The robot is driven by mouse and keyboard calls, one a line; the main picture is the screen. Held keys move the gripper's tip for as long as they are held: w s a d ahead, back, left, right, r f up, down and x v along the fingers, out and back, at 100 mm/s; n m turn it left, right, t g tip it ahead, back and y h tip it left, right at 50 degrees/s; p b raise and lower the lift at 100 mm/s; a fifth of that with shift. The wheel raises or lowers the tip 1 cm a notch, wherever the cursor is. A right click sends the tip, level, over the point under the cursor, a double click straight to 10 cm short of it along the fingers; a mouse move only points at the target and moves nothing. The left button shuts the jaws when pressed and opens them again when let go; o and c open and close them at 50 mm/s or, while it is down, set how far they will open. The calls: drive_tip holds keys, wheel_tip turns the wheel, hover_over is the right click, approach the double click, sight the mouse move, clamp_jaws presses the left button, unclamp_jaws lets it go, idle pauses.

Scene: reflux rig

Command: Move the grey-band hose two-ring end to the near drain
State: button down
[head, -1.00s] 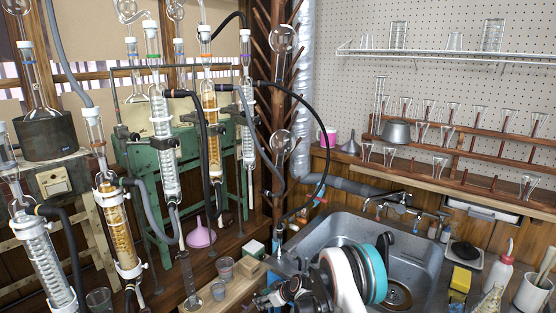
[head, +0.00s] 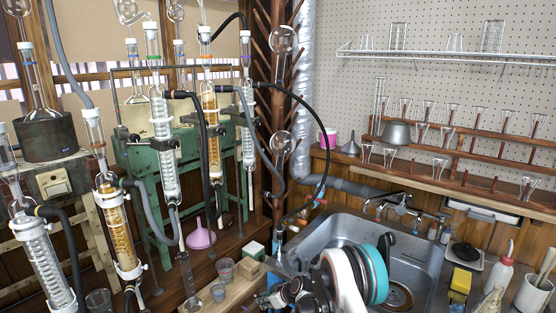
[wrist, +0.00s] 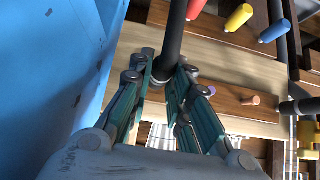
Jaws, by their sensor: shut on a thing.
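My gripper (wrist: 162,80) is shut on a black hose (wrist: 173,40) in the wrist view. The hose runs between the two fingers and on past the top edge. In the head view my gripper (head: 276,284) is low, by the left corner of the sink, and partly hidden by my own arm. A black hose (head: 325,150) arcs from the rightmost condenser (head: 248,120) down towards that corner. Its lower end is unclear there. I cannot make out a grey band or two rings on the held hose. I cannot single out the near drain.
The metal sink (head: 325,232) lies right of my gripper, with taps (head: 400,205) behind it. Glass condensers with other hoses stand at left. A pink funnel (head: 200,236) and small cups are on the bench. Red, yellow (wrist: 238,17) and blue pegs show in the wrist view.

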drive_tip(key=shift+s+d, duration=0.9)
drive_tip(key=shift+d, duration=0.2)
drive_tip(key=shift+s+d, duration=0.85)
drive_tip(key=shift+d, duration=0.25)
drive_tip(key=shift+s, duration=0.1)
